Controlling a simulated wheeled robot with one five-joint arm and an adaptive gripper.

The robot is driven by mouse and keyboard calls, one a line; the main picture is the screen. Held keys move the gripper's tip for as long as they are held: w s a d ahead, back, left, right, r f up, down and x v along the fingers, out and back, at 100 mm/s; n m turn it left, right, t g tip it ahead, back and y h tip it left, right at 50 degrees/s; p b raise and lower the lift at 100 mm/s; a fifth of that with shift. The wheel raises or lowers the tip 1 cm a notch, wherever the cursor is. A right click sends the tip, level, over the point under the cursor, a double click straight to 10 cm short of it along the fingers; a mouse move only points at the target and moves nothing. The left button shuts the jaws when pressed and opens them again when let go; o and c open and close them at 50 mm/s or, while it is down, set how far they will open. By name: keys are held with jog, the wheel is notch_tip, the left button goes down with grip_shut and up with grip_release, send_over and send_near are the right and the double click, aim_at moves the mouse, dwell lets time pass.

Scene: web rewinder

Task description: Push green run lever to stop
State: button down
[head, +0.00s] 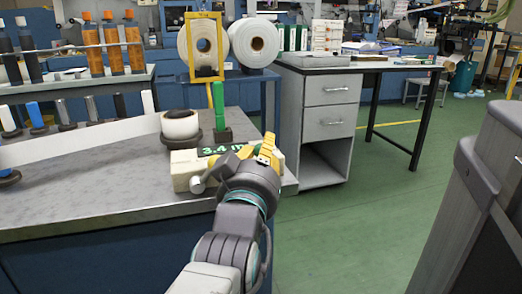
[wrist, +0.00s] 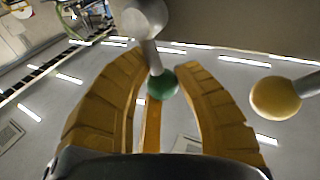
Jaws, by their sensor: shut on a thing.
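The green run lever shows in the wrist view as a green ball knob (wrist: 163,85) on a grey rod. My gripper (wrist: 161,64) has its yellow fingers on both sides of this knob, closed on it. In the head view my gripper (head: 266,151) is at the right end of the pale box with the green "3.4" display (head: 183,170), at the bench's front right.
A grey knob (head: 197,185) sticks out of the box's front, close to my arm. A paper roll (head: 180,126) and an upright green post (head: 218,106) stand behind the box. Open green floor lies to the right, before a drawer desk (head: 327,108).

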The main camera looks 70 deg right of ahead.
aim_at(258, 145)
jog(key=shift+w+a+r+n+t+h, duration=0.1)
jog(key=shift+w+a+n+t+h, duration=0.1)
jog(key=shift+n, duration=0.25)
jog(key=shift+w+a+r+n+t+h, duration=0.1)
jog(key=shift+w+n+t, duration=0.1)
jog(key=shift+n, duration=0.25)
jog(key=c, duration=1.3)
grip_release()
jog(key=o, duration=0.4)
jog(key=shift+f, duration=0.15)
jog(key=shift+c, duration=0.2)
jog(key=shift+r, duration=5)
